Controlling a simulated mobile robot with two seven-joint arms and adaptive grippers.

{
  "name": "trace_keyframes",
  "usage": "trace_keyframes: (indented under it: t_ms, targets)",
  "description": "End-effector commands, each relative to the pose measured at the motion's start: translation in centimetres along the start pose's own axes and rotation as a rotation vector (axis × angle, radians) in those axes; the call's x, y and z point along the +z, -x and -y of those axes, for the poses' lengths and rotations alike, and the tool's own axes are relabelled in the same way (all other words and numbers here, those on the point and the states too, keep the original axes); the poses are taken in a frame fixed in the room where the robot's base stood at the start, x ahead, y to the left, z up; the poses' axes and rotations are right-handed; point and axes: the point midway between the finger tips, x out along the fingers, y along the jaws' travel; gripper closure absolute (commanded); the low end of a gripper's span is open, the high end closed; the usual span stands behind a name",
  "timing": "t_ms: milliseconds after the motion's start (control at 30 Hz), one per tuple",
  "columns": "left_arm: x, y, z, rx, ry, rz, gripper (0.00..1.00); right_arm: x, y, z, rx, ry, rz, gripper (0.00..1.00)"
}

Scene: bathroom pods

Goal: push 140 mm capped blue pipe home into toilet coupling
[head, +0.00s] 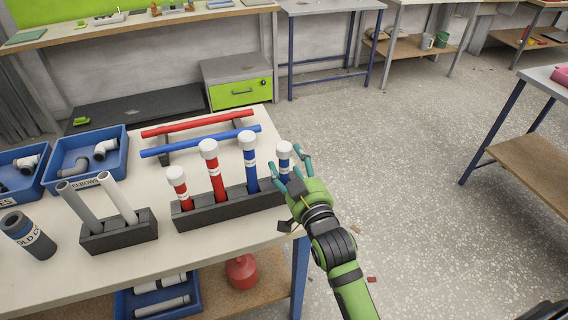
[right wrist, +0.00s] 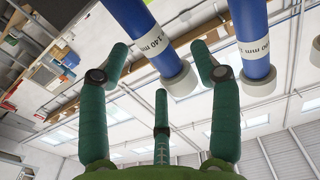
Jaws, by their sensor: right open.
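The 140 mm capped blue pipe (head: 284,161) stands upright at the right end of a dark rack (head: 225,212), its white cap on top. My right gripper (head: 293,170) is open beside it, with its fingers near the pipe's upper part. In the right wrist view the pipe (right wrist: 150,40), with "140 mm" on its label, shows between the spread fingers (right wrist: 160,62). I cannot tell whether any finger touches it. The toilet coupling is not in view. My left gripper is not in view.
A taller capped blue pipe (head: 249,170) stands close to its left, then two capped red pipes (head: 215,178). Blue bins (head: 88,152) stand at the left. The floor (head: 420,200) right of the table is open.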

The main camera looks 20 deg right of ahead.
Motion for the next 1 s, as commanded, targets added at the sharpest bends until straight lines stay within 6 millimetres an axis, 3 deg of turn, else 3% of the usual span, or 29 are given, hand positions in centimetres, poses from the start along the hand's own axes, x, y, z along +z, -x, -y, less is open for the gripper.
trace_keyframes:
  t_ms: [167,433,467,500,600,1000]
  targets:
    - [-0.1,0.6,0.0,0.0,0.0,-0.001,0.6,-0.1,-2.1,0.0,0.0,-0.001,-0.001,0.36]
    - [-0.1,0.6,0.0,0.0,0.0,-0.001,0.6,0.0,-2.4,0.0,0.0,-0.001,0.0,0.36]
    - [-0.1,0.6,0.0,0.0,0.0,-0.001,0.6,0.0,-2.4,0.0,0.0,-0.001,0.0,0.44]
    - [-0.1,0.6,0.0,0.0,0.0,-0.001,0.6,0.0,-2.4,0.0,0.0,-0.001,0.0,0.6]
    - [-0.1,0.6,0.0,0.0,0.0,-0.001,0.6,0.0,-2.4,0.0,0.0,0.0,0.0,0.94]
    - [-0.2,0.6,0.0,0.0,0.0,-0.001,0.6,-0.3,-2.4,-0.1,0.001,0.001,-0.002,0.95]
